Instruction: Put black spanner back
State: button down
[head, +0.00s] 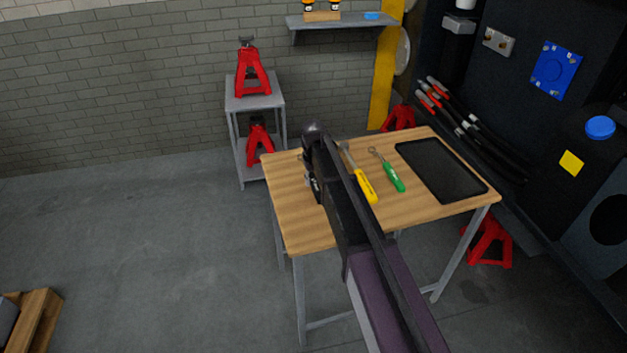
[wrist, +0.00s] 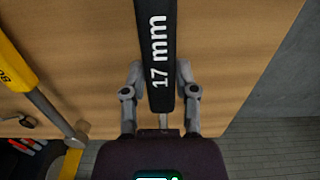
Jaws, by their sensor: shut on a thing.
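The black spanner (wrist: 157,45) shows in the wrist view as a black handle marked "17 mm", running up out of the frame. My gripper (wrist: 158,78) is shut on this handle, one finger on each side, over the wooden table (wrist: 225,60). I cannot tell whether the spanner touches the table top. In the head view my gripper (head: 310,183) is partly hidden by my arm over the left part of the table (head: 295,225). The spanner cannot be made out clearly there.
A yellow-handled tool (head: 363,187) and a green-handled spanner (head: 392,176) lie right of my arm. A black tray (head: 440,170) lies empty at the table's right. A grey stand with red jacks (head: 252,75) is behind the table. The table's left part looks clear.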

jog(key=shift+f+b, duration=0.6)
jog(key=shift+f, duration=0.25)
jog(key=shift+c, duration=1.5)
grip_release()
